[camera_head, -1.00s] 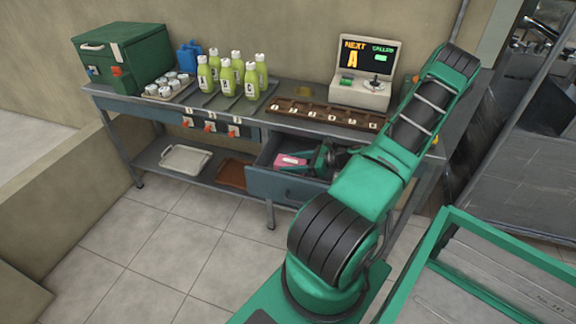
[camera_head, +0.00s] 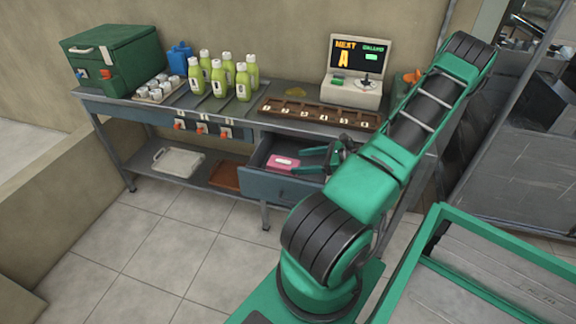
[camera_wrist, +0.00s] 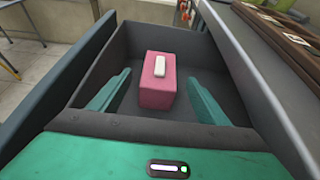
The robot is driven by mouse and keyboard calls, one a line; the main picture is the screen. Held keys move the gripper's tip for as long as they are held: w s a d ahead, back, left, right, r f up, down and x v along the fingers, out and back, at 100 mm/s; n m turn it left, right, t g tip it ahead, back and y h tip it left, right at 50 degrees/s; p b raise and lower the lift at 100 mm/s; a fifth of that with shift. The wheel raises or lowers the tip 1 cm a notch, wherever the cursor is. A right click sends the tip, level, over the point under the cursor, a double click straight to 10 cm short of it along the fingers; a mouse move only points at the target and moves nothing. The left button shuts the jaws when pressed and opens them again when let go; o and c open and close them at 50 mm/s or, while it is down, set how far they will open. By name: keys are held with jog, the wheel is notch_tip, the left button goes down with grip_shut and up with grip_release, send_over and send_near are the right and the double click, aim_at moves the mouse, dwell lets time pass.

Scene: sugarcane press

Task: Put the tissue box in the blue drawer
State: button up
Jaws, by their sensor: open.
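The pink tissue box (camera_head: 283,163), with a white tissue strip on top, sits inside the open blue-grey drawer (camera_head: 282,187) under the table. In the wrist view the pink tissue box (camera_wrist: 157,82) rests on the floor of the drawer (camera_wrist: 110,46), clear of its walls. My gripper (camera_head: 318,161) is open, and its green fingers are at the drawer, just right of the box in the head view. In the wrist view the fingers of my gripper (camera_wrist: 152,98) stand apart on either side of the box's near end, with gaps on both sides.
The table (camera_head: 300,124) holds several green bottles (camera_head: 222,78), a green case (camera_head: 112,60), a display terminal (camera_head: 355,72) and a brown wooden rack (camera_head: 318,112). A white tray (camera_head: 178,162) and a brown tray (camera_head: 224,176) lie on the shelf below.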

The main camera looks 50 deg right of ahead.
jog(key=shift+v, duration=2.1)
jog(key=shift+w, duration=0.1)
